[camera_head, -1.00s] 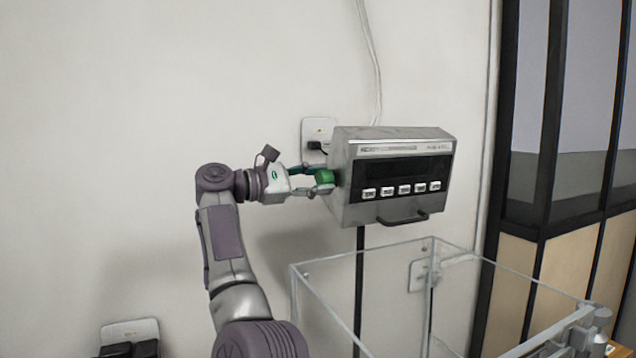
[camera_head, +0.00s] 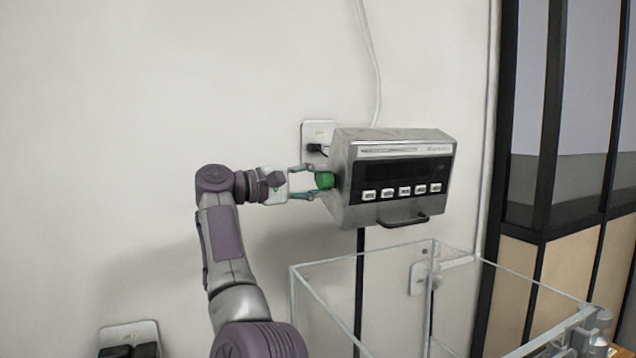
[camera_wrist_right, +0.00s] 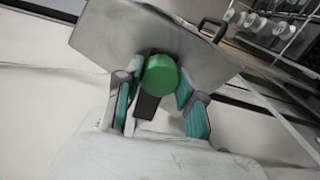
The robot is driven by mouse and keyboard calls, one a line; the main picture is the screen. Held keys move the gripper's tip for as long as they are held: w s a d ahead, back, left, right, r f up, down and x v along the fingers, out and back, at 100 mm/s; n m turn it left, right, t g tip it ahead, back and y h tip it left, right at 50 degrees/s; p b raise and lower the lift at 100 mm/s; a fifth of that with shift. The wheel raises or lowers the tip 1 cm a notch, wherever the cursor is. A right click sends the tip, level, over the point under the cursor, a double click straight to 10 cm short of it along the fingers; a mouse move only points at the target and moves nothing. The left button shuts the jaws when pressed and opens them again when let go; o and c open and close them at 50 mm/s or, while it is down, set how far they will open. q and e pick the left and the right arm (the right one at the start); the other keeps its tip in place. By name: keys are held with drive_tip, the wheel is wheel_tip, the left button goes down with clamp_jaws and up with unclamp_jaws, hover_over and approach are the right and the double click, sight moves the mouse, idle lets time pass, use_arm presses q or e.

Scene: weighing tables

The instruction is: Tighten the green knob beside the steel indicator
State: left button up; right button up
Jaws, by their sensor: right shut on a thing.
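The green knob (camera_head: 325,180) sits on the left side of the steel indicator (camera_head: 345,205), a box with a dark display and a row of white buttons. My right gripper (camera_head: 318,181) reaches it from the left, with its fingers on either side of the knob and shut on it. In the right wrist view the round green knob (camera_wrist_right: 160,75) lies between the teal-padded fingertips (camera_wrist_right: 158,90), against the indicator's grey side (camera_wrist_right: 135,35). My left gripper is not in view.
A clear glass enclosure (camera_head: 365,256) stands below the indicator. A wall socket (camera_head: 318,131) with a black plug is behind it, and a cable runs up the wall. A dark-framed partition (camera_head: 525,180) is at the right.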

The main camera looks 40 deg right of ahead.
drive_tip(key=shift+m, duration=0.3)
drive_tip(key=o, duration=1.1)
drive_tip(key=shift+o, duration=0.2)
drive_tip(key=v, duration=1.1)
drive_tip(key=shift+a, duration=0.35)
drive_tip(key=shift+w+a, duration=0.15)
